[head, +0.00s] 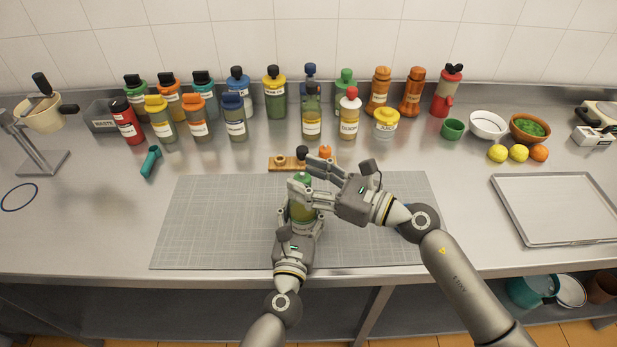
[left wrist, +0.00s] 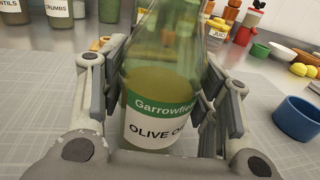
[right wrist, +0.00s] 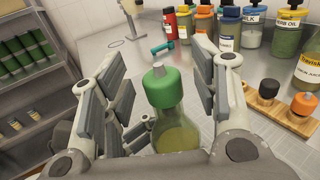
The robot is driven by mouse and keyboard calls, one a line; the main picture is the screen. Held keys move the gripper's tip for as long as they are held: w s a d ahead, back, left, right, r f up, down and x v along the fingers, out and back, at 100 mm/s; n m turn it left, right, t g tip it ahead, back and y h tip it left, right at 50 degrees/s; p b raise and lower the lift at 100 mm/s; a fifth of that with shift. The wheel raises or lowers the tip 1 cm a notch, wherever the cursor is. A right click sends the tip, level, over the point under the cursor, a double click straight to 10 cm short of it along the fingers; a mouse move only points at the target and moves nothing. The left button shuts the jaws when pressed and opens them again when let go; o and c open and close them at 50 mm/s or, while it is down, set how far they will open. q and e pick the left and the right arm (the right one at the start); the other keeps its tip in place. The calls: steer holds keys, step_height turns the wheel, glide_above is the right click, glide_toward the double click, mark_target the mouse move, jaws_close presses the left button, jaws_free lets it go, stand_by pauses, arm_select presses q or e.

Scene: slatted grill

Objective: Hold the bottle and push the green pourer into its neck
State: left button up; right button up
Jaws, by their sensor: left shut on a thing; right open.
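The olive oil bottle (left wrist: 155,115) stands upright on the grey mat, with a green and white label. My left gripper (head: 301,212) is shut around its body; both fingers also show in the left wrist view. The green pourer (right wrist: 163,88), with a small grey tip, sits upright at the top of the bottle neck. It also shows in the head view (head: 304,177). How deep it sits in the neck cannot be told. My right gripper (head: 314,182) is open, with its fingers on either side of the pourer, apart from it in the right wrist view (right wrist: 165,80).
A wooden stand (head: 282,164) with a black and an orange pourer lies just behind the bottle. Several bottles and jars line the back wall. A blue cup (left wrist: 298,118) stands right of the bottle. A metal tray (head: 555,208) lies at right. The mat's left half (head: 215,220) is clear.

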steer(key=v, duration=1.2)
arm_select(q)
steer(key=o, duration=1.2)
steer(key=shift+s, duration=0.1)
